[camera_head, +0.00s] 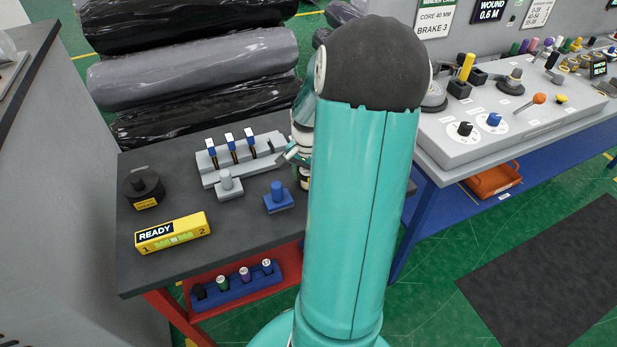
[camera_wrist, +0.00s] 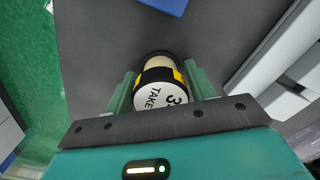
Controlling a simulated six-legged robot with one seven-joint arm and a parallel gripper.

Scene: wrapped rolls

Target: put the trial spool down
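The trial spool (camera_wrist: 160,97) is a short cylinder with a pale body, black and yellow bands and a white end reading "TAKE" and "3". In the wrist view it sits between the two teal fingers of my gripper (camera_wrist: 160,72), which close against its sides. In the head view a strip of the spool (camera_head: 304,178) shows beside my arm, over the right part of the dark bench top (camera_head: 240,252). My gripper (camera_head: 292,153) is mostly hidden there behind my arm. I cannot tell whether the spool touches the bench.
A grey rack with blue-topped pegs (camera_head: 233,155), a grey knobbed block (camera_head: 229,187), a blue block (camera_head: 278,200), a black cylinder (camera_head: 144,188) and a yellow "READY" box (camera_head: 172,232) stand on the bench. The front middle is bare. A control console (camera_head: 500,125) stands right.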

